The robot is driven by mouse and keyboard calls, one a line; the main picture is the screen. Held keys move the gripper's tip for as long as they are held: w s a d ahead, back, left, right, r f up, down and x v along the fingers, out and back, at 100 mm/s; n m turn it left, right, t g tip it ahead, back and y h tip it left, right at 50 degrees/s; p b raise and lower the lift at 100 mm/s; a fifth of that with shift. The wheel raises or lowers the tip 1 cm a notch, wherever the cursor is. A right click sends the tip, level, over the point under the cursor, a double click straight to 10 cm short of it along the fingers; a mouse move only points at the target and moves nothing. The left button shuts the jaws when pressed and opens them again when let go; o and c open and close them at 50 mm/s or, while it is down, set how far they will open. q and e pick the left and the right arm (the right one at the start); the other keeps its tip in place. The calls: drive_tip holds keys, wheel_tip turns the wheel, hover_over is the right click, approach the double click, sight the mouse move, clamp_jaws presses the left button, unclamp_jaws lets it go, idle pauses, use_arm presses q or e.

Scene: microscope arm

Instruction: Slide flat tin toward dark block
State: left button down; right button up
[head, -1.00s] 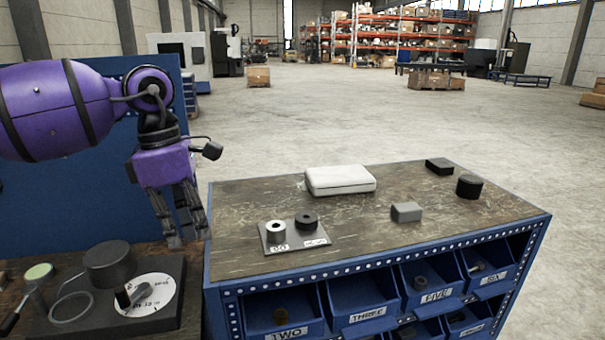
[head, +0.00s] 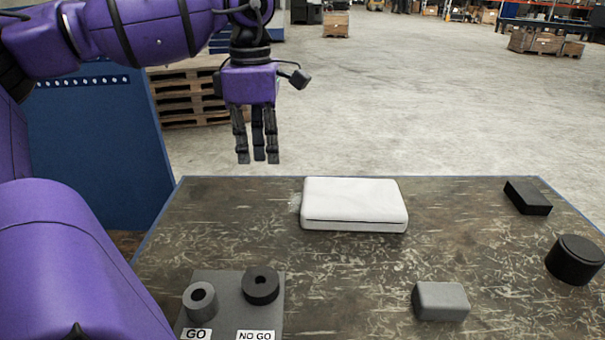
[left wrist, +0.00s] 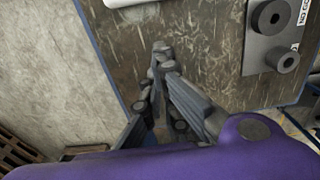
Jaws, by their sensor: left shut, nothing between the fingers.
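The flat tin (head: 354,200) is a white, rounded, closed box lying flat near the table's back edge, left of the dark block. A sliver of what looks like it shows at the top of the left wrist view (left wrist: 122,2). The dark block (head: 527,197) is a low black rectangular piece at the back right of the table. My left gripper (head: 257,160) is shut and empty, fingers pointing down, up and left of the tin and apart from it. In the left wrist view its fingertips (left wrist: 161,52) appear over the tabletop near its edge. My right gripper is not in view.
A grey block (head: 441,301) lies at the front right and a black round can (head: 575,259) at the right. A gauge plate (head: 234,318) with two ring pieces sits at the front left. The tabletop between tin and dark block is clear.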

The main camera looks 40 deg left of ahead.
sight(278, 211)
use_arm(q)
drive_tip(key=f, duration=0.2)
drive_tip(key=s+f, duration=0.1)
drive_tip(key=f, duration=0.1)
drive_tip(key=shift+f, duration=0.35)
drive_tip(key=f, duration=0.5)
drive_tip(key=shift+w+f, duration=0.2)
drive_tip(key=shift+f, duration=0.2)
drive_tip(key=w+d+b, duration=0.1)
drive_tip(key=d+b, duration=0.1)
drive_tip(key=b, duration=0.2)
drive_tip(key=shift+w, duration=0.4)
drive_tip(key=shift+w+d+r, duration=0.1)
drive_tip(key=shift+w+d, duration=0.05)
drive_tip(key=shift+d, duration=0.05)
drive_tip(key=shift+w+d+r+b, duration=0.1)
drive_tip(key=shift+w+d+b, duration=0.1)
drive_tip(key=shift+b, duration=0.25)
drive_tip(key=shift+d+r, duration=0.1)
drive_tip(key=shift+r, duration=0.05)
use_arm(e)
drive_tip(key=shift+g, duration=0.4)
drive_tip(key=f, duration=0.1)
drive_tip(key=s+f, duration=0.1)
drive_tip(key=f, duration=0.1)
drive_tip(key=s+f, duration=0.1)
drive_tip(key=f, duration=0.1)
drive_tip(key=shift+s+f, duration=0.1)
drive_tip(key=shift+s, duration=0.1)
